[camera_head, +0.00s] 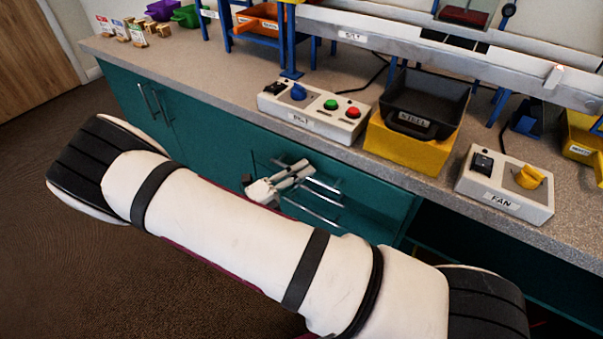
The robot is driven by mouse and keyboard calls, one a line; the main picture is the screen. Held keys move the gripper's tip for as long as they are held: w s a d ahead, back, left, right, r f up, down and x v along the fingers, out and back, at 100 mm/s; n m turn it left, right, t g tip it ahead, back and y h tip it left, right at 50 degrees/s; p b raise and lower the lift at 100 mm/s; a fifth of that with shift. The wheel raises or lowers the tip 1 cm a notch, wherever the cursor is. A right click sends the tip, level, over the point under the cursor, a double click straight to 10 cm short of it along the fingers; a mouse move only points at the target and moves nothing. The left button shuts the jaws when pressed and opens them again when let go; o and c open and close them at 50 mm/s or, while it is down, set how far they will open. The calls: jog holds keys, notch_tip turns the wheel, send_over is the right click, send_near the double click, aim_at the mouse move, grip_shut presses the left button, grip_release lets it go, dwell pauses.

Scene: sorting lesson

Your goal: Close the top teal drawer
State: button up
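The teal drawers (365,203) are set in the cabinet front below the counter, right of centre. Bar handles (322,187) show on them, one above another. The top drawer is partly hidden by my gripper, and I cannot tell how far it stands out. My gripper (300,172) is at the drawer fronts, by the upper handles, with its fingers pointing up and to the right. It looks small, and I cannot tell whether its fingers are apart or touch a handle. My white arm crosses the lower picture and hides the lower part of the cabinet.
A control box with red and green buttons (313,112) stands on the counter (225,85) above the drawers. A black bin (425,103) sits on a yellow block (408,148). A FAN box (504,186) is at right. A teal cupboard door (125,92) is at left. Brown floor (45,255) is clear.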

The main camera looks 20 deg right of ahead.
aim_at(312, 163)
grip_shut()
jog(key=shift+w+d+p, duration=0.25)
jog(key=shift+w+d, duration=0.45)
jog(key=shift+d, duration=0.2)
jog(key=shift+w+d+p, duration=0.2)
jog(key=shift+w+d, duration=0.5)
jog(key=shift+d, duration=0.2)
jog(key=o, duration=0.6)
grip_release()
jog(key=shift+d, duration=0.1)
jog(key=shift+o, duration=0.2)
jog(key=v, duration=1.2)
